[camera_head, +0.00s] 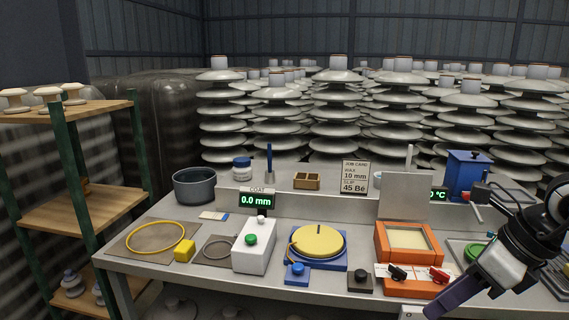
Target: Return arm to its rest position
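My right arm comes in from the right edge, and its gripper (447,300) hangs over the front right of the bench, pointing down and left. A dark purple-grey finger shows at its end. I see only one side of the fingers, so I cannot tell if they are apart or closed, and I see no object clearly held. The gripper covers part of the bench's front right edge. My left gripper is not in view.
The grey bench (150,262) carries an orange box (408,240) with red and black clips, a yellow disc (318,243) on a blue base, a white COAT meter (254,248) reading 0.0 mm, and a dark pot (195,186). A wooden shelf (80,208) stands left. Insulator stacks (335,110) fill the back.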

